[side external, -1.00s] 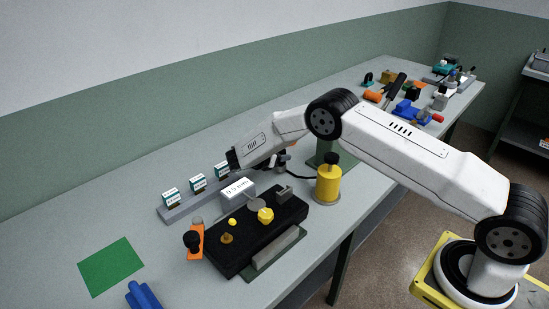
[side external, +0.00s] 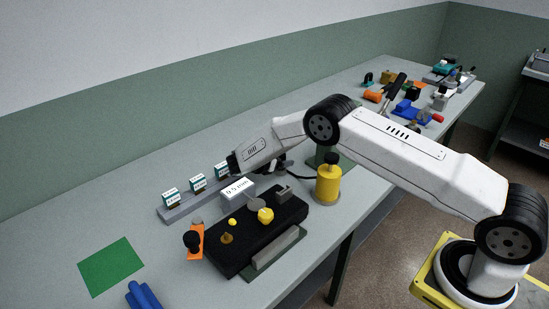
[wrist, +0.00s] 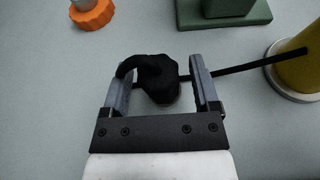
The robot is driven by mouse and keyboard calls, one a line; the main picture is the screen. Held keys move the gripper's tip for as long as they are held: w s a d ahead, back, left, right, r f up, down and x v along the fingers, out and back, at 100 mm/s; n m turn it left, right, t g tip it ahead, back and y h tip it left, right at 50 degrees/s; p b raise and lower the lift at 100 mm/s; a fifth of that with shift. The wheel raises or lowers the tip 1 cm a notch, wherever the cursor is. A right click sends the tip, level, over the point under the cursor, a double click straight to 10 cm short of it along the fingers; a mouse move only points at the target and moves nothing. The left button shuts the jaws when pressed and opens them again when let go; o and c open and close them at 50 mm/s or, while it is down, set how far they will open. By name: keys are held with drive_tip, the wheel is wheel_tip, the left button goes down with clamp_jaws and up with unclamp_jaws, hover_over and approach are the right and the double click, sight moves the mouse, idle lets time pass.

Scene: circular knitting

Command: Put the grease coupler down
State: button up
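The grease coupler (wrist: 158,82) is a black rounded piece with a curved part on its left, seen in the wrist view between my fingers. A thin black hose (wrist: 250,66) runs from it to the yellow grease pot (wrist: 302,75), which also stands upright in the side view (side external: 328,184). My gripper (wrist: 160,75) is open, with one grey finger on each side of the coupler. A gap shows at the right finger; the curved part overlaps the left finger, contact unclear. In the side view the arm mostly hides the coupler. Its height above the table is unclear.
A black fixture (side external: 250,245) with yellow knobs and a white labelled block (side external: 237,194) stands in front. A grey rack (side external: 185,209) with small boxes is left. A green base (wrist: 235,12) and an orange part (wrist: 92,14) lie beyond my fingers. Bare table surrounds the coupler.

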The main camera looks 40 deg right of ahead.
drive_tip(key=shift+r, duration=0.15)
drive_tip(key=shift+a+r, duration=0.1)
drive_tip(key=shift+a, duration=0.05)
drive_tip(key=v, duration=0.5)
drive_tip(key=shift+r, duration=0.25)
wheel_tip(320, 180, up, 6)
drive_tip(key=shift+r, duration=0.2)
idle(0.4)
drive_tip(key=s+a+r+m+t+y, duration=0.1)
drive_tip(key=s+a+m+y, duration=0.2)
drive_tip(key=s, duration=1.1)
drive_tip(key=s+a+r+m+t+y, duration=0.1)
drive_tip(key=s+a+m+y, duration=0.2)
drive_tip(key=s+m+y, duration=0.7)
drive_tip(key=s+m, duration=0.5)
drive_tip(key=shift+r+t+y, duration=0.2)
drive_tip(key=shift+t+y, duration=0.1)
